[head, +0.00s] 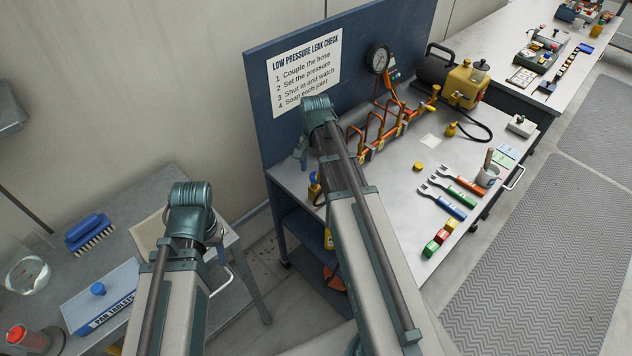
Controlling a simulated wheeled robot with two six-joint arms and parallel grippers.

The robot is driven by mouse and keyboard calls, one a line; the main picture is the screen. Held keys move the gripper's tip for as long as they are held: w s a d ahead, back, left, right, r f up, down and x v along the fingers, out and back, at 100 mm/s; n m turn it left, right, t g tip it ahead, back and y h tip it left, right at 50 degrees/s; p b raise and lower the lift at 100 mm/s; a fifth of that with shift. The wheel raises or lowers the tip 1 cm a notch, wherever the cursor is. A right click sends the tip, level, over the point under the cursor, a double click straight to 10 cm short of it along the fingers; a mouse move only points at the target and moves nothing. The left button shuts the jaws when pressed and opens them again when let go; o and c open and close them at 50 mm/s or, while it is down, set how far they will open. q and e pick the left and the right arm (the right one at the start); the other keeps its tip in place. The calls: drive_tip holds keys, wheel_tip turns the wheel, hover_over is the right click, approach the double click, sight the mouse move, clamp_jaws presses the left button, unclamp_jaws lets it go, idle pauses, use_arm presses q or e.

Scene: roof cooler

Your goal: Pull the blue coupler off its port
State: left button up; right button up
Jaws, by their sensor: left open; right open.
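I cannot make out the blue coupler for certain. A small yellow and blue item (314,188) shows at the left end of the bench, partly covered by my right arm, and I cannot tell what it is. The orange pipe rack (385,137) stands upright on the bench behind my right arm, which hides its left part. A round pressure gauge (378,59) sits at the back panel above it. Both my arms rise from the bottom of the head view. Their bent joints show, but the fingers of both grippers are hidden.
The grey bench (405,178) has a clear middle.

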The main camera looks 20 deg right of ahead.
drive_tip(key=shift+w+a+f, duration=0.15)
drive_tip(key=shift+w+f, duration=0.15)
drive_tip(key=shift+f, duration=0.2)
use_arm(q)
drive_tip(key=shift+f, duration=0.45)
use_arm(e)
drive_tip(key=shift+w, duration=0.1)
use_arm(q)
drive_tip(key=shift+w+a, duration=0.1)
drive_tip(key=shift+w, duration=0.05)
use_arm(e)
drive_tip(key=shift+s+d, duration=0.25)
drive_tip(key=shift+s, duration=0.25)
drive_tip(key=shift+s+d, duration=0.25)
drive_tip(key=shift+s, duration=0.25)
clamp_jaws()
drive_tip(key=shift+o, duration=1.7)
unclamp_jaws()
use_arm(q)
wheel_tip(320, 180, up, 14)
drive_tip(key=p, duration=1.3)
drive_tip(key=shift+p, duration=0.35)
use_arm(e)
wheel_tip(320, 180, up, 14)
